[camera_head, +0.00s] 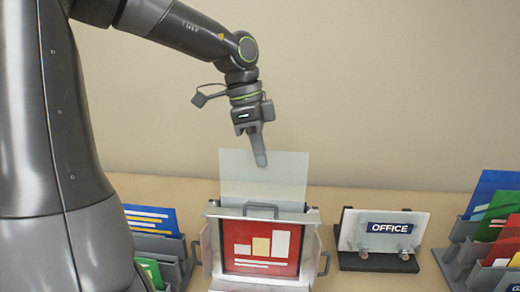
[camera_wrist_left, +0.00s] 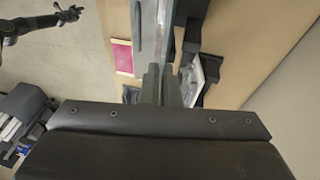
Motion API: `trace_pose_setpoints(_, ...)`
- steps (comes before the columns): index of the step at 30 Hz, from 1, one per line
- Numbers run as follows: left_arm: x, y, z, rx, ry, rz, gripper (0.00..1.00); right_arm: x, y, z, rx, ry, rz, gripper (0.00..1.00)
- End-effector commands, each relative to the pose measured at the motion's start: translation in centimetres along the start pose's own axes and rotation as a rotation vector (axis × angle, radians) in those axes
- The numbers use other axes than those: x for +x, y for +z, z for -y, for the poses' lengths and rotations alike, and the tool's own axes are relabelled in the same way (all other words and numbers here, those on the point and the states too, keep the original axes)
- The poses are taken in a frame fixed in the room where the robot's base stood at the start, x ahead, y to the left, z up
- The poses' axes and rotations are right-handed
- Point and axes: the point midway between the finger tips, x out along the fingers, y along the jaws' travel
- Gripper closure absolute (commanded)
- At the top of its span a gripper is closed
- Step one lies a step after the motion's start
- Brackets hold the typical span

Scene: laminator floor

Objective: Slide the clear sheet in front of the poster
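The clear sheet (camera_head: 264,178) stands upright in the head view. Its lower edge is at the top of the silver frame (camera_head: 214,240), behind the small handle; how deep it reaches is hidden. The red poster (camera_head: 285,268) with pale bars shows in the frame's front. My left gripper (camera_head: 260,158) points down and is shut on the sheet's top edge near its middle. Its fingers (camera_wrist_left: 163,85) sit close together in the left wrist view. My right gripper (camera_wrist_left: 68,14) appears small at the upper left of that view; its finger opening is too small to tell.
An OFFICE sign (camera_head: 390,228) on a dark stand is right of the frame. Grey racks with coloured cards stand at the far right (camera_head: 455,262) and left (camera_head: 172,246). Side flaps stick out beside the frame. The wall behind is plain.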

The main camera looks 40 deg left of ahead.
Motion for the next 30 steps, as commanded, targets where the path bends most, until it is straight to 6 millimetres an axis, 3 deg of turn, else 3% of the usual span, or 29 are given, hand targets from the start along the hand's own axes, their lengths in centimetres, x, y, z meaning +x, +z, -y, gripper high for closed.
trace_pose_setpoints(30, 7.2, 1.9, 0.0, 0.0, 0.0, 0.0, 1.0, 6.7, 0.7, 0.4, -0.001, 0.002, 0.0, 0.71)
